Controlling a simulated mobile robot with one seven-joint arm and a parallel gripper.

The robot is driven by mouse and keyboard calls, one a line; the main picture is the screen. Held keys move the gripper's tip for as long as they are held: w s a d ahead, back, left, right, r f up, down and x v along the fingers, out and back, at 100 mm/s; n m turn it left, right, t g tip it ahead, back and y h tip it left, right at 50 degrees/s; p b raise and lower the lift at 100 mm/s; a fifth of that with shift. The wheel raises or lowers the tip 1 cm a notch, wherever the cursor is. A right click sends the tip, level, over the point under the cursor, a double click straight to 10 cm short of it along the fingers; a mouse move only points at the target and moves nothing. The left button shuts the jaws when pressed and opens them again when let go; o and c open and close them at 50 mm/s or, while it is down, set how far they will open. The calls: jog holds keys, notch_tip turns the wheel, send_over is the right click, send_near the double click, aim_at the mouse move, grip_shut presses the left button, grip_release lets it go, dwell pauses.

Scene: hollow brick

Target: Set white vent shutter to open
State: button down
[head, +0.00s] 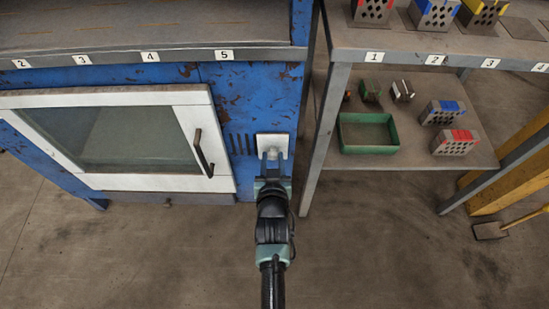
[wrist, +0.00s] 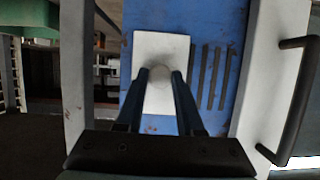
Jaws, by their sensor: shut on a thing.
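The white vent shutter (head: 265,138) is a small upright plate on the blue front of the cabinet, right of the glass door. It also shows in the wrist view (wrist: 160,44), with a round pale knob (wrist: 159,72) on it. My gripper (head: 272,157) is in front of the shutter, and its fingers (wrist: 160,76) are shut on the knob, one on each side. Several dark vent slots (head: 240,143) lie bare just left of the shutter in the head view. They are right of it in the wrist view (wrist: 212,76). Whether the plate covers further slots is hidden.
A white-framed glass door (head: 125,140) with a black handle (head: 203,153) is left of the slots. A grey metal rack (head: 335,120) stands to the right, holding a green tray (head: 341,134) and several hollow bricks (head: 455,141).

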jog(key=c, duration=0.7)
grip_release()
jog(key=shift+d, duration=0.4)
jog(key=shift+o, duration=0.9)
jog(key=shift+a, duration=0.15)
jog(key=p+v, duration=0.4)
jog(key=v, duration=0.9)
